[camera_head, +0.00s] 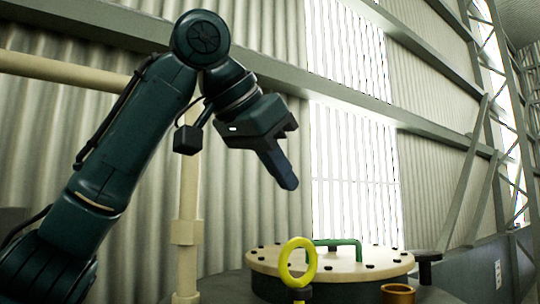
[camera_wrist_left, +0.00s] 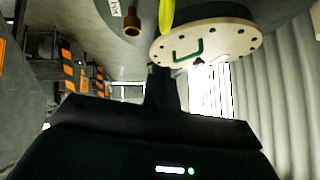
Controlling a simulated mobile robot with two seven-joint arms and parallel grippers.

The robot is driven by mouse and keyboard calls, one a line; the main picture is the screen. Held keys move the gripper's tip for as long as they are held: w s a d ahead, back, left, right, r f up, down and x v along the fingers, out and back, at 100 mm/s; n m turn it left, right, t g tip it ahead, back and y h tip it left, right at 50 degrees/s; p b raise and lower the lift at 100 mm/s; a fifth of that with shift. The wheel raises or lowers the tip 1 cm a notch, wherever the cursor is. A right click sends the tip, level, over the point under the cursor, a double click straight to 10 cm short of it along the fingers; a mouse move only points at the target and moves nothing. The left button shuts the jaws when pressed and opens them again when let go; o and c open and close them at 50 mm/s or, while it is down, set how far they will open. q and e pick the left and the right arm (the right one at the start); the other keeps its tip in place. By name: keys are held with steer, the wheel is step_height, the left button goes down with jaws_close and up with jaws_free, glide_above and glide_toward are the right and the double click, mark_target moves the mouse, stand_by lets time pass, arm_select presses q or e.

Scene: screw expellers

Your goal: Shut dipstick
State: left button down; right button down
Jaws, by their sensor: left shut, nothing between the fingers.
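The dipstick shows as a yellow ring handle (camera_head: 298,262) standing upright at the bottom of the head view, in front of the round cream lid. Its lower part is cut off by the frame edge. In the left wrist view, part of the yellow handle (camera_wrist_left: 166,15) shows at the top edge. My left gripper (camera_head: 288,182) is shut and empty, pointing down and to the right. It is above the yellow ring in the picture and apart from it. In the left wrist view its fingers (camera_wrist_left: 163,85) are together. My right gripper is not in view.
A round cream lid (camera_head: 285,262) with bolts and a green handle (camera_head: 335,243) lies behind the ring. A dark knob (camera_head: 428,257) and a copper-coloured cup (camera_head: 397,293) stand at its right. A cream pipe (camera_head: 188,215) rises at the left. Corrugated walls stand behind.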

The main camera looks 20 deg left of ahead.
arm_select(q)
steer(key=w+f, duration=0.3)
steer(key=f, duration=0.3)
steer(key=shift+d+f+b, duration=0.35)
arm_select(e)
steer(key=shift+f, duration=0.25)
arm_select(q)
steer(key=shift+w, duration=0.1)
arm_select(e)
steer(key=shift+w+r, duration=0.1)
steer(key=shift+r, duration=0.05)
